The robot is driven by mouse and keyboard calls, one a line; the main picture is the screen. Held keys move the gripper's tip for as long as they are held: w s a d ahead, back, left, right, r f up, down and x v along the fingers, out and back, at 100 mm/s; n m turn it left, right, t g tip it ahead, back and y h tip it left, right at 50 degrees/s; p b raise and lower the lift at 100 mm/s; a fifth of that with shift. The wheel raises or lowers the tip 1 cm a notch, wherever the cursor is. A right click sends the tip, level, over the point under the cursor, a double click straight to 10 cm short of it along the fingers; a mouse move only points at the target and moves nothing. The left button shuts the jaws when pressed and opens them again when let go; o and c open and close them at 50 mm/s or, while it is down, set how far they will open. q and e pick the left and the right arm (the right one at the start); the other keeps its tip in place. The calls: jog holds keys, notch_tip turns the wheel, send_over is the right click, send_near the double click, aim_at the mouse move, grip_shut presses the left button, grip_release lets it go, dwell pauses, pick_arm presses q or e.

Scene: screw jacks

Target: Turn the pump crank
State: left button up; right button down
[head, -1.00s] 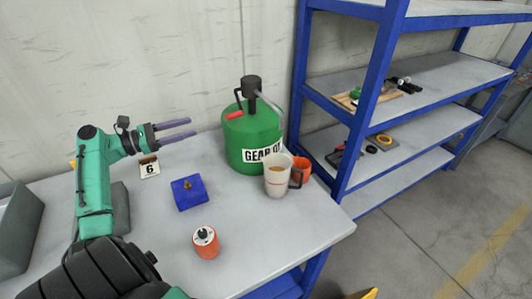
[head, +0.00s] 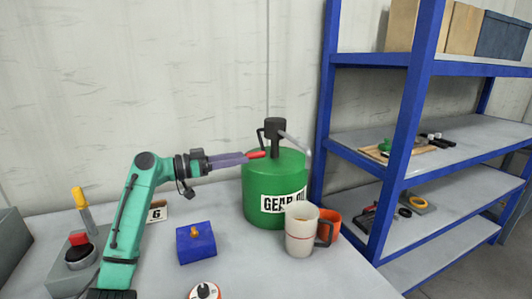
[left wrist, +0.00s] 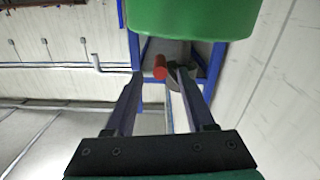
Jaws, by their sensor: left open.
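The pump is a green can (head: 263,195) labelled GEAR OIL with a dark pump head (head: 275,130) and a grey spout, standing on the table. Its crank has a red handle (head: 257,155) on the can's left side. My left gripper (head: 246,158) is open, with its purple-grey fingers pointing right and their tips at the red handle. In the left wrist view the red handle (left wrist: 160,67) lies between the tips of the open fingers (left wrist: 160,77), and the green can (left wrist: 190,18) fills the top. I cannot tell whether a finger touches the handle. My right gripper is not in view.
A white measuring jug (head: 300,230) and an orange mug (head: 329,222) stand right of the can. A blue block (head: 196,243) and a red-and-white canister (head: 204,291) are in front. A control box with a red button (head: 78,239) is at left. Blue shelving (head: 405,130) stands at right.

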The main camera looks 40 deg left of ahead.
aim_at(262, 153)
pick_arm(q)
jog(key=p+x, duration=0.2)
jog(key=x, duration=0.6)
jog(key=shift+w+r+p, duration=0.1)
jog(key=shift+r+p, duration=0.05)
jog(key=shift+p, duration=0.15)
jog(key=shift+w+d, duration=0.3)
jog(key=shift+w, duration=0.15)
grip_shut()
jog(key=shift+a, duration=0.1)
